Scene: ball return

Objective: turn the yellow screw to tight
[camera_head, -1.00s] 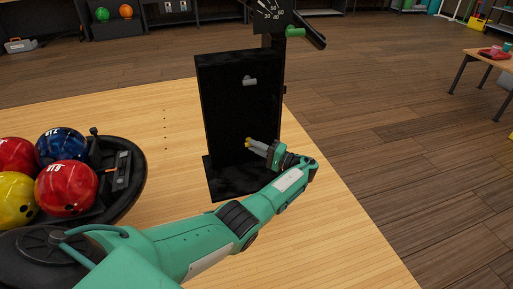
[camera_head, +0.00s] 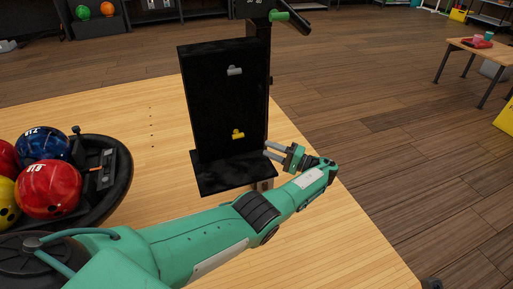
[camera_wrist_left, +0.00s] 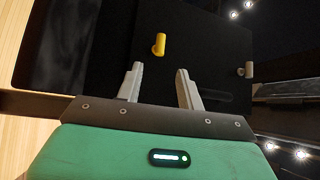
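The yellow screw (camera_head: 238,134) sits low on the front of an upright black panel (camera_head: 214,105). It also shows in the left wrist view (camera_wrist_left: 159,44), ahead of the fingers and apart from them. My left gripper (camera_head: 269,150) is to the right of the yellow screw, near the panel's lower right edge. In the left wrist view its two fingers (camera_wrist_left: 157,84) are spread with nothing between them. A grey screw (camera_head: 235,71) sits higher on the same panel and shows at the right in the left wrist view (camera_wrist_left: 246,69). My right gripper is not seen.
The panel stands on a black base (camera_head: 236,174) on a wooden table (camera_head: 155,190). A black ball tray (camera_head: 118,190) with several bowling balls is at the left. Bare tabletop lies between tray and panel. A small table (camera_head: 480,50) is at the far right.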

